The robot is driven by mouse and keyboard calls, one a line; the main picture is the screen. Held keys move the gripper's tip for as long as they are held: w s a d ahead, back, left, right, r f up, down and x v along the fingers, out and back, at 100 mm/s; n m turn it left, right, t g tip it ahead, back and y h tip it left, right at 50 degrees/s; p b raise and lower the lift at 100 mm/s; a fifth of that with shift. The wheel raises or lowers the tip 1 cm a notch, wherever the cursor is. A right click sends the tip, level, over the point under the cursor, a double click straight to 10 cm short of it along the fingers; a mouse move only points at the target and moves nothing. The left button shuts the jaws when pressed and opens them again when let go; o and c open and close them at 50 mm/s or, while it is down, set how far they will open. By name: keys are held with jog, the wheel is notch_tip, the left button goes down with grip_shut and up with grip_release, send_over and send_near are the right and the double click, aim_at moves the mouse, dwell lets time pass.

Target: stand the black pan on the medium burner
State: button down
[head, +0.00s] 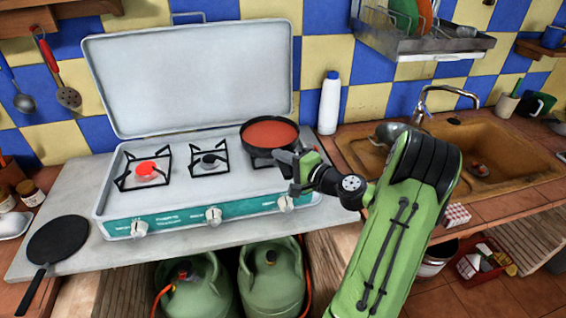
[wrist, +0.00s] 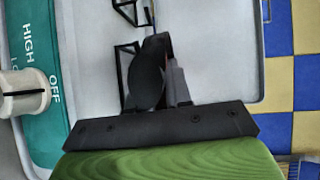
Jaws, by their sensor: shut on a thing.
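A flat black pan (head: 58,240) lies on the counter at the far left of the head view, its handle pointing to the front edge. A second pan, dark outside and red inside (head: 270,133), is over the right side of the stove. My gripper (head: 289,165) is at this red pan's near right side and is shut on it, seemingly by the handle. The red pan hides the right burner, and I cannot tell whether it touches it. The left burner (head: 146,169) has a red centre; the middle burner (head: 208,160) is bare. In the wrist view the grip is mostly hidden by dark shapes.
The stove's raised lid (head: 190,80) stands behind the burners. A white bottle (head: 329,103) stands right of it. Knobs (head: 213,215) line the stove's front. A sink (head: 490,150) is at the right. The counter between black pan and stove is narrow.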

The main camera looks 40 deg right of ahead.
jog(key=shift+r, duration=0.25)
jog(key=shift+f, duration=0.25)
jog(key=c, duration=1.5)
grip_release()
jog(key=shift+f, duration=0.2)
jog(key=o, duration=0.5)
jog(key=shift+r, duration=0.1)
jog(key=shift+c, duration=0.2)
